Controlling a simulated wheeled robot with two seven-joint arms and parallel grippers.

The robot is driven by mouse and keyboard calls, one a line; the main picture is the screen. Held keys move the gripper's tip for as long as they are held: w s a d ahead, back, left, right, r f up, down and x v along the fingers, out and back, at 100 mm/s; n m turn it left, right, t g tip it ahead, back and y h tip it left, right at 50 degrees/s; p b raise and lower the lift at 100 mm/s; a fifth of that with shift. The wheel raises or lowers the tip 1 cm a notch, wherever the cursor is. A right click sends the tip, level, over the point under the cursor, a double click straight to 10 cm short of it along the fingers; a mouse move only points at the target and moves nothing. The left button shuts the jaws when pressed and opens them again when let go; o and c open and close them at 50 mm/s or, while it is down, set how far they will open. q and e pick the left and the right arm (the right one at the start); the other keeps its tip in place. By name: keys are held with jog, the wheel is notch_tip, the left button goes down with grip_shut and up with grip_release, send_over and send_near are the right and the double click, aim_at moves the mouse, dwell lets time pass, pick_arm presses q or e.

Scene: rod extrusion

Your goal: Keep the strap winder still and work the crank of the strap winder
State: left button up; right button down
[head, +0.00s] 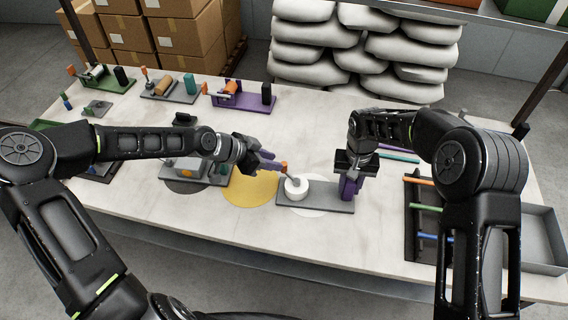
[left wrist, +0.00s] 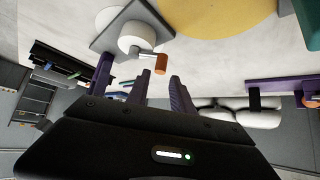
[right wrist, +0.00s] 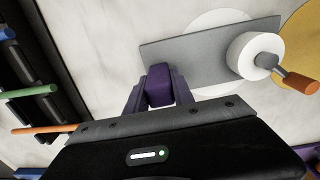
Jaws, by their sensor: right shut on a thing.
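The strap winder has a grey base plate (head: 322,198), a white drum (head: 296,189) and a crank with an orange handle (head: 284,167). It lies flat on the table. My right gripper (head: 350,186) is shut on the purple post (right wrist: 159,84) at the plate's right end. My left gripper (head: 275,161) is beside the crank handle with its purple fingers apart. In the left wrist view, the orange handle (left wrist: 160,63) is just beyond the gap between the fingertips, and nothing shows between them. Whether a finger touches the handle is unclear.
A yellow disc (head: 250,188) lies left of the winder, with another grey device (head: 205,172) beyond it. A rack with coloured rods (head: 424,207) and a grey tray (head: 535,240) are at the right. Several winders, including a purple one (head: 240,100), stand along the back left.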

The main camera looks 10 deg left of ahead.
aim_at(284, 163)
pick_arm(q)
jog(key=x, duration=0.6)
jog(key=shift+c, duration=0.3)
grip_shut()
